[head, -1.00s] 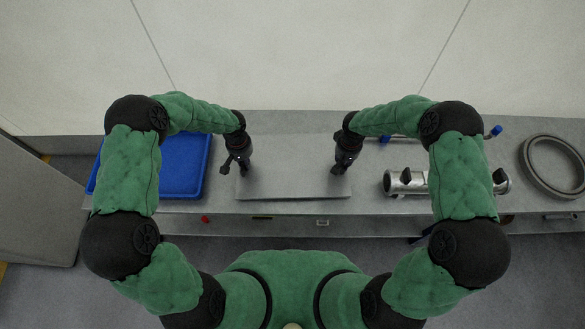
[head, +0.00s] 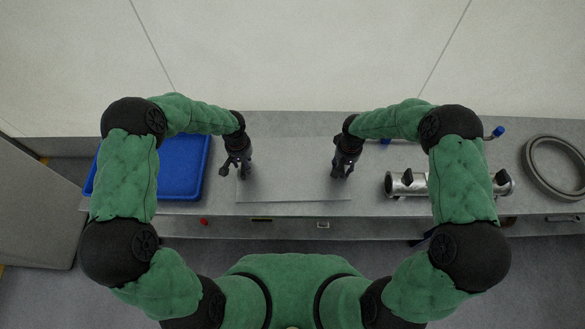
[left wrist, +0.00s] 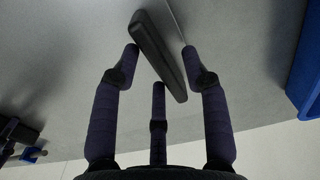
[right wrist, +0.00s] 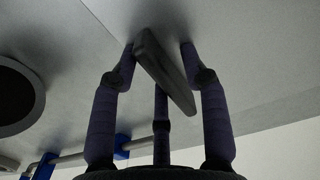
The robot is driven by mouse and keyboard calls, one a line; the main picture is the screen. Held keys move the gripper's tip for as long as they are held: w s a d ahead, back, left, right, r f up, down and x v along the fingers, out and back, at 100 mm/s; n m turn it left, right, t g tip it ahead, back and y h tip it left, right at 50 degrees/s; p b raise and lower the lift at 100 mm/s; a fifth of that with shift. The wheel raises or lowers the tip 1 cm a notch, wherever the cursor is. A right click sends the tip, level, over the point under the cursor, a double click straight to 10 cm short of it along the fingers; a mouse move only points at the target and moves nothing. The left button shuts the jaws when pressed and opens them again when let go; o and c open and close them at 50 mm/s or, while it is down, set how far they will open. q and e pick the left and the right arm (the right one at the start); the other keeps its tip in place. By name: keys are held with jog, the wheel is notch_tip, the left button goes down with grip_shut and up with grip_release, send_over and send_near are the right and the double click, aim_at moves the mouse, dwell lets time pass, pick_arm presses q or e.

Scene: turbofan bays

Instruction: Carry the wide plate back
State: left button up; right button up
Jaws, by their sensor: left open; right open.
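The wide plate (head: 292,185) is a flat grey sheet lying on the grey bench, near its front edge at the middle of the head view. My left gripper (head: 236,172) is over the plate's left end and my right gripper (head: 343,170) over its right end. In the left wrist view, a dark bar-like handle (left wrist: 158,55) lies between the spread fingers. In the right wrist view, a similar handle (right wrist: 163,70) lies between the open fingers. Both grippers are open; I cannot tell whether any finger touches a handle.
A blue tray (head: 182,170) stands left of the plate. To the right are a metal tube with dark fittings (head: 408,184), a thin rod with blue ends (head: 498,131) and a grey ring (head: 533,170). A grey panel (head: 36,205) stands at far left.

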jog(key=shift+r, duration=0.5)
pick_arm(q)
notch_tip(320, 180, up, 11)
pick_arm(e)
notch_tip(320, 180, up, 11)
pick_arm(q)
jog(key=shift+f, duration=0.15)
dwell(0.6)
